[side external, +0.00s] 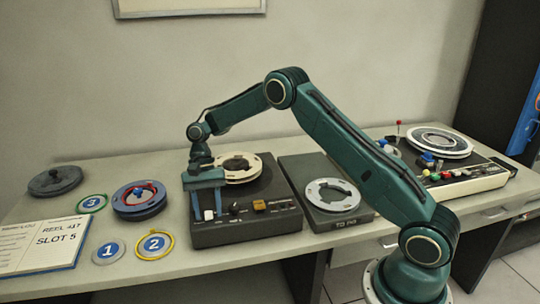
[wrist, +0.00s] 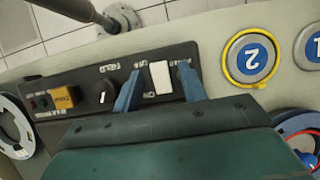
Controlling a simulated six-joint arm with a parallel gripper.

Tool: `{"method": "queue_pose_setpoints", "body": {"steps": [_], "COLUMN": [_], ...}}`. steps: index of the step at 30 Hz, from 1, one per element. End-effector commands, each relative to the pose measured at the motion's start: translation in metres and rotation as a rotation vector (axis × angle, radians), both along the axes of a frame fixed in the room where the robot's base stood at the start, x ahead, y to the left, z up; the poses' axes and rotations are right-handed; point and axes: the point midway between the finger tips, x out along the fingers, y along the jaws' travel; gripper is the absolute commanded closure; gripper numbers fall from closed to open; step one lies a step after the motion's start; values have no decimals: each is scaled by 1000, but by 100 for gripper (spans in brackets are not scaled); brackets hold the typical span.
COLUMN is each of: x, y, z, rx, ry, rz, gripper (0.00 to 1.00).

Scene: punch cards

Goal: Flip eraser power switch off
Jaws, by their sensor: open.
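The eraser (side external: 246,232) is a dark box on the table with a cream reel (side external: 241,168) on top. Its front panel carries a white rocker power switch (wrist: 160,77), a black FIELD knob (wrist: 103,91) and a yellow button (wrist: 63,98). The small lettering by the switch is hard to read, so I cannot tell its on or off position. My gripper (wrist: 160,71) is open and empty, its two blue fingers on either side of the switch. In the side view, my gripper (side external: 208,212) is at the panel's left end. Contact with the switch cannot be told.
A dark box with a grey reel (side external: 333,194) stands right of the eraser, with a control console (side external: 448,177) beyond. The table edge is close in front.

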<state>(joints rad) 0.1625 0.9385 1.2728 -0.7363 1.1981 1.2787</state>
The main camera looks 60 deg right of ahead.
Motion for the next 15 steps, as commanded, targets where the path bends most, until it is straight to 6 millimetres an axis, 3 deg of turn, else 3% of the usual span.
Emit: {"method": "queue_pose_setpoints", "body": {"steps": [15], "x": [-1], "y": [4], "z": [1], "rx": [-48], "ry": [-51], "rz": [-4], "gripper": [58]}}
